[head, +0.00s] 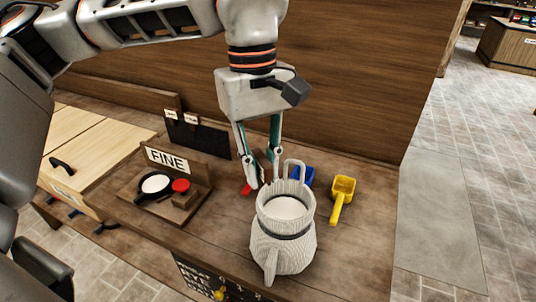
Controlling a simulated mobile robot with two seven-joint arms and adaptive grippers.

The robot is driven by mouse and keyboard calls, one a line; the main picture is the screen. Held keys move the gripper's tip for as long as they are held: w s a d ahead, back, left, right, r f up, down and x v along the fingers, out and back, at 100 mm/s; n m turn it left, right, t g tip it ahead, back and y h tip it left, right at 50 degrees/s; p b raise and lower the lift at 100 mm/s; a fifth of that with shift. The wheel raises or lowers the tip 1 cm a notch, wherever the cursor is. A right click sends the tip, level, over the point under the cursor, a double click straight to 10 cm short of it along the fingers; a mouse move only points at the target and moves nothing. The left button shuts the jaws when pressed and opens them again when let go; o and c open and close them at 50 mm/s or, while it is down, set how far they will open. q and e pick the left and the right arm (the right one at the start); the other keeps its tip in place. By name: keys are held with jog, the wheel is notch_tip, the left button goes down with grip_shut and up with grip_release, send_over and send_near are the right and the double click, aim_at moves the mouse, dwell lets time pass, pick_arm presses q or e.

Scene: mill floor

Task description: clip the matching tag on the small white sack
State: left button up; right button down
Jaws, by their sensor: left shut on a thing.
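The small white sack (267,249) stands open on the wooden bench, with a dark band around it and white contents inside. A pale loop rises from its back rim. My left gripper (263,182) points down just behind the sack's rim. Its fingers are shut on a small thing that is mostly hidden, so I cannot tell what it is. Two small white tags (170,114) (191,118) show on the dark boards at the back left; their print is too small to read. My right gripper is not in view.
A blue scoop (303,176) lies behind the sack, a yellow scoop (342,190) to its right. A red piece (247,189) shows by the left fingers. A stand marked FINE (167,160) holds a dark pan (154,186) and a red round piece (181,185). The bench's right end is clear.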

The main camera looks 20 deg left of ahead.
pick_arm(q)
jog(key=shift+s+f, duration=0.15)
jog(key=shift+s, duration=0.1)
jog(key=shift+f+b, duration=0.15)
jog(key=shift+b, duration=0.15)
jog(key=shift+f, duration=0.2)
jog(key=shift+f+b, duration=0.6)
jog(key=shift+w+f+b, duration=0.1)
jog(key=shift+f+b, duration=0.45)
jog(key=shift+f, duration=0.55)
jog(key=shift+f+b, duration=0.2)
jog(key=shift+b, duration=0.2)
jog(key=shift+r, duration=0.1)
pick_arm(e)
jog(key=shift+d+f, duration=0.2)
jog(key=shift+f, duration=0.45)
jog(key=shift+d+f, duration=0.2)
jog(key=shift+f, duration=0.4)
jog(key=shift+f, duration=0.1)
